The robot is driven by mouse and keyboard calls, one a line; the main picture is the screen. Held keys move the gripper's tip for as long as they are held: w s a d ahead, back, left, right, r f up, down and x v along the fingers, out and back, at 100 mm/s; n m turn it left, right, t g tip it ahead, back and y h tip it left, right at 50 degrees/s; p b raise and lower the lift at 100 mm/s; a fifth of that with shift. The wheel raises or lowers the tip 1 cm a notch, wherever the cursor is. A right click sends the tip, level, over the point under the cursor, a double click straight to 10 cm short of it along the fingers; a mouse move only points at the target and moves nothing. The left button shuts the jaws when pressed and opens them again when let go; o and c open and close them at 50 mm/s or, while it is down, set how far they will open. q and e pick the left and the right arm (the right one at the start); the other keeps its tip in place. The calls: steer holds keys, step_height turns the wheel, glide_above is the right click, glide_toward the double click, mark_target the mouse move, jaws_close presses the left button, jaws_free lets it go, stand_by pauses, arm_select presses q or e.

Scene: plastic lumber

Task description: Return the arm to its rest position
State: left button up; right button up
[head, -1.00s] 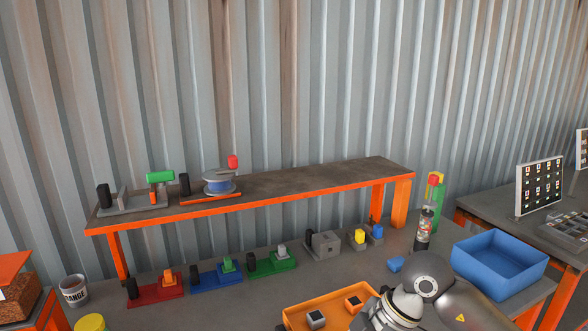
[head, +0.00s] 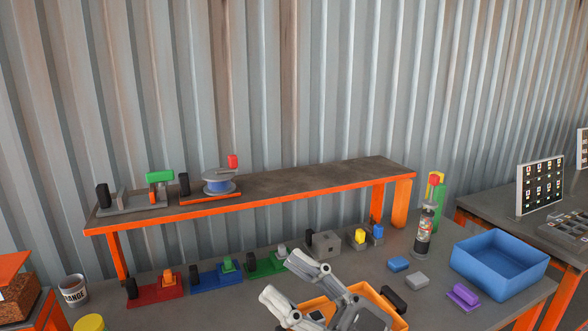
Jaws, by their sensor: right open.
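My right gripper (head: 298,284) is in the lower middle of the head view. Its two pale fingers are spread apart with nothing between them. It is over the left part of the orange tray (head: 382,290) and hides much of it. The rest of the right arm runs out of the bottom of the picture. My left gripper does not show.
A blue bin (head: 499,283) stands at the right of the table. Blue, grey and purple (head: 463,297) pieces and a spray can (head: 423,233) lie or stand near it. Several coloured fixtures (head: 217,277) line the table below a raised shelf (head: 290,190).

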steer(key=w+d+f+m+t+h, duration=0.3)
steer(key=d+m+t+h, duration=0.3)
steer(key=m+h, duration=0.1)
steer(key=w+d+f+m+t+h, duration=0.2)
steer(key=w+d+m+t+h, duration=0.1)
steer(key=d+m+t+h, duration=0.35)
steer(key=s+d+f+m+g+h, duration=0.1)
steer(key=d+f+m+g+h, duration=0.25)
steer(key=f, duration=0.45)
steer(key=s+d+f+m+g+h, duration=0.1)
steer(key=d+f+m+g+h, duration=0.15)
steer(key=d+f+h, duration=0.4)
steer(key=s+a+f+n+g+y, duration=0.2)
steer(key=s+f+n+g, duration=0.2)
steer(key=s+f+g, duration=1.35)
steer(key=s+f+t, duration=0.2)
steer(key=s+f, duration=0.1)
steer(key=f, duration=1.1)
steer(key=s+f+t, duration=0.2)
steer(key=s+f, duration=0.1)
steer(key=f, duration=1)
steer(key=s+d+f+g, duration=0.1)
steer(key=s+d+f, duration=0.2)
steer(key=s+f, duration=1.3)
steer(key=shift+s+d+f+g, duration=0.15)
steer(key=shift+s+f+g, duration=0.15)
steer(key=shift+s+f, duration=0.15)
